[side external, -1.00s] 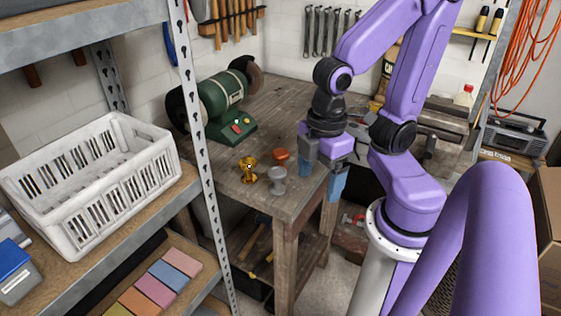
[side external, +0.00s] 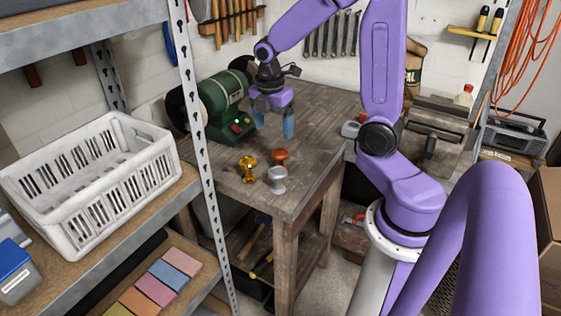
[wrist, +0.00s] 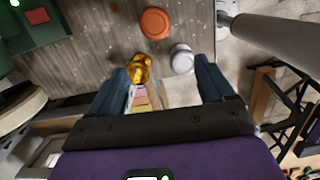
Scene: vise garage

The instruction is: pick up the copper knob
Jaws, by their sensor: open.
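The copper knob (side external: 281,156) is orange-brown with a round flat top and stands on the wooden workbench. In the wrist view it is the orange disc (wrist: 155,22) near the top. A gold knob (side external: 247,168) stands to its left and a silver knob (side external: 277,180) in front of it. The wrist view shows the gold knob (wrist: 139,68) and silver knob (wrist: 181,58) just beyond my fingertips. My gripper (side external: 273,129) is open and empty, fingers pointing down above the bench, behind the copper knob and apart from it. The wrist view shows both blue fingers (wrist: 163,80) spread.
A green bench grinder (side external: 217,103) stands left of my gripper. A vise (side external: 430,130) is at the right. The bench right of the copper knob is clear. A metal shelf with a white crate (side external: 95,180) is at the left front.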

